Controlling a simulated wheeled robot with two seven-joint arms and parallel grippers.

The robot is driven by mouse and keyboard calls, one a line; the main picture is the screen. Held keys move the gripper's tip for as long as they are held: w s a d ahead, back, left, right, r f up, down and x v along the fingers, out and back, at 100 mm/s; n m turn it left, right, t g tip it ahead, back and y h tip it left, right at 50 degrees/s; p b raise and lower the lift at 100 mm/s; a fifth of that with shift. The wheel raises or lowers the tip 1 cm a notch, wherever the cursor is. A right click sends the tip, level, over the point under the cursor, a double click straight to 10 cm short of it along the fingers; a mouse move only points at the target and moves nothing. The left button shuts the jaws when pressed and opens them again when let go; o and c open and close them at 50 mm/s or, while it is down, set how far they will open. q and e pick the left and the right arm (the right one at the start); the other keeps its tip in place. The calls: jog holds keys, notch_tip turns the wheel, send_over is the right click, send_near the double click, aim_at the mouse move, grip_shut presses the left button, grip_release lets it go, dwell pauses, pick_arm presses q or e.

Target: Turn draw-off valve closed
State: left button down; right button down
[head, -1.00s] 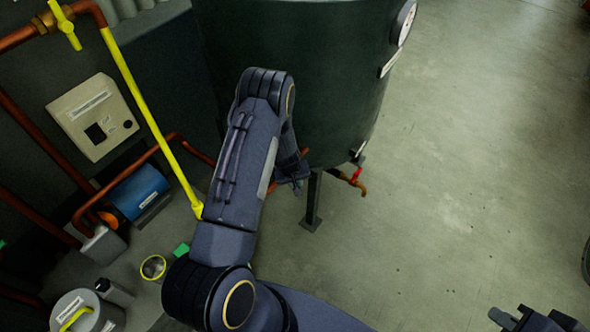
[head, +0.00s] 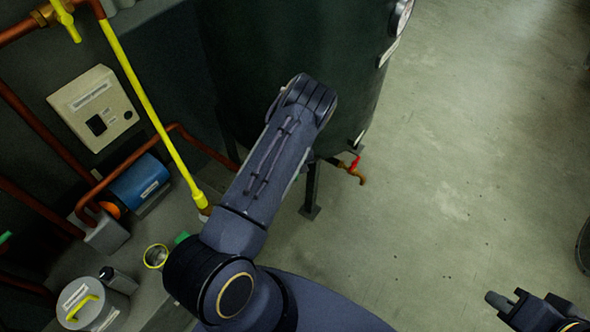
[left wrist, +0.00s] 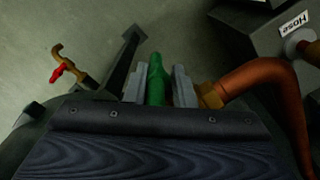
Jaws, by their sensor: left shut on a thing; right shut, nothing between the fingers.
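A brass draw-off tap with a red handle (head: 355,163) sits low on the dark green tank (head: 300,60), and the red handle also shows at the left of the left wrist view (left wrist: 62,70). In that view my left gripper (left wrist: 158,83) is shut on a green handle (left wrist: 156,72), beside a brass fitting (left wrist: 209,96) on a copper pipe. The left gripper is apart from the red-handled tap. In the head view my left arm hides the left gripper and the green handle. My right gripper (head: 507,303) is shut and empty at the lower right.
A copper pipe (left wrist: 262,80) bends close to the left gripper, below a box labelled "Hose" (left wrist: 270,30). A tank leg (head: 312,190) stands near the tap. A blue motor (head: 140,185), yellow pipe (head: 150,110) and grey lidded can (head: 95,310) are at left.

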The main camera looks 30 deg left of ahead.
pick_arm(q)
jog(key=c, duration=1.3)
grip_release()
jog(key=shift+w+d, duration=0.15)
jog(key=shift+w, duration=0.2)
jog(key=shift+s, duration=0.1)
jog(key=shift+r+b, duration=0.4)
jog(key=shift+r, duration=3.45)
